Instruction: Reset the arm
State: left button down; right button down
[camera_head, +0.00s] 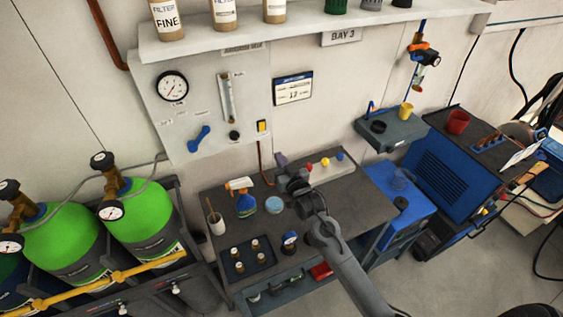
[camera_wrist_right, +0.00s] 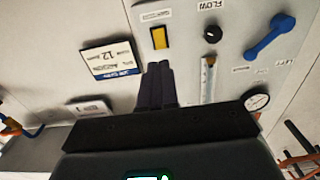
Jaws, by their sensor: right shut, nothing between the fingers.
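My right arm (camera_head: 340,250) reaches in from the lower right, over the dark workbench (camera_head: 355,205). My right gripper (camera_head: 281,160) is above the bench, pointing toward the wall panel. In the right wrist view the two dark fingers (camera_wrist_right: 159,82) are together with nothing between them. The panel with the yellow switch (camera_wrist_right: 159,38), black flow knob (camera_wrist_right: 212,35) and blue handle (camera_wrist_right: 270,37) lies beyond the fingertips. My left gripper is not in view.
On the bench are a spray bottle (camera_head: 244,200), a white cup (camera_head: 217,223) and a dark tray (camera_head: 248,262) with small parts. Green cylinders (camera_head: 148,215) stand left. A blue cabinet (camera_head: 445,175) stands right. A shelf (camera_head: 320,30) with bottles runs above the panel.

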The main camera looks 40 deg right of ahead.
jog(key=shift+s, duration=0.3)
jog(key=s+a+f+g+y, duration=0.1)
jog(key=s+a+f, duration=0.1)
jog(key=s+f, duration=0.1)
jog(key=s+a+f+n+g+y, duration=0.1)
jog(key=s+a+f, duration=0.1)
jog(key=s+f, duration=0.2)
jog(key=s+a+f+n+g, duration=0.1)
jog(key=s+a+f, duration=0.1)
jog(key=s+f, duration=0.2)
jog(key=shift+s+a+f+y, duration=0.25)
jog(key=shift+a+f+y, duration=0.1)
jog(key=shift+f+y, duration=0.05)
jog(key=s+a+n+g+y, duration=0.15)
jog(key=s+a+g, duration=0.4)
jog(key=s, duration=0.55)
jog(key=s+a+n+g+y, duration=0.1)
jog(key=s+a+n+g, duration=0.1)
jog(key=s+a+g, duration=0.65)
jog(key=s+d+r+t+p, duration=0.2)
jog(key=s+r+t+p, duration=0.1)
jog(key=r+p, duration=1)
jog(key=shift+s+r+p, duration=0.15)
jog(key=shift+r+p, duration=0.15)
jog(key=shift+p, duration=0.15)
